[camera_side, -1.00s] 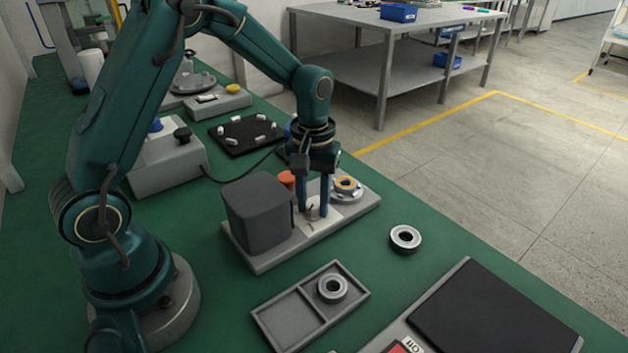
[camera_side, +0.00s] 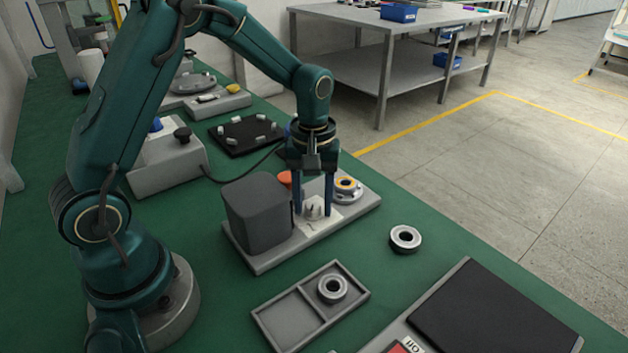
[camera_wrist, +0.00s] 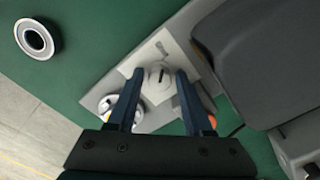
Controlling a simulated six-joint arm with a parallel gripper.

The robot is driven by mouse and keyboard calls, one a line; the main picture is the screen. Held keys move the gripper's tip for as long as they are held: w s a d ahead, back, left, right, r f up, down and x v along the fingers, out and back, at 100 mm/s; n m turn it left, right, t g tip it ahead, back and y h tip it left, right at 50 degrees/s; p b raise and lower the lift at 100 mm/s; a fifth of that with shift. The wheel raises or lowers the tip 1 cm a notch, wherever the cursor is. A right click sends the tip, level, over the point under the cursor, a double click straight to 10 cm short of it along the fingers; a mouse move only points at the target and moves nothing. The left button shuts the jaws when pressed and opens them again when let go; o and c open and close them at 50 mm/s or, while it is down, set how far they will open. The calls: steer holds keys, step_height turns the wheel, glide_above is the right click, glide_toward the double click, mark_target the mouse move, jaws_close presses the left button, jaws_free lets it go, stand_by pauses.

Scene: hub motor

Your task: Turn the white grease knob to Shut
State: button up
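The white grease knob (camera_wrist: 158,74) sits on a pale square plate (camera_wrist: 183,58) on the grey base. A dark mark shows on the knob, but its label is too small to read. In the side view the knob (camera_side: 314,207) is partly hidden behind the fingers. My gripper (camera_side: 312,213) points straight down over it, one finger on each side. In the wrist view my gripper (camera_wrist: 159,76) is open, with a visible gap between each fingertip and the knob.
A dark grey block (camera_side: 257,212) stands close left of the gripper. An orange knob (camera_side: 285,178) and a flanged hub with a bearing (camera_side: 347,188) are also close. A loose bearing ring (camera_side: 405,238) and a divided tray (camera_side: 268,318) lie in front.

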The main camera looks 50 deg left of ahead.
mark_target(314, 205)
steer(key=shift+o, duration=0.3)
steer(key=shift+r, duration=2.55)
steer(key=shift+r, duration=0.15)
steer(key=s+d+r+m+t, duration=0.25)
steer(key=s+r+t, duration=0.2)
steer(key=r, duration=0.55)
steer(key=s+d+f+m+t, duration=0.1)
steer(key=s+f+m, duration=0.1)
steer(key=s+m, duration=0.4)
steer(key=shift+s+m, duration=0.35)
steer(key=shift+s, duration=1.55)
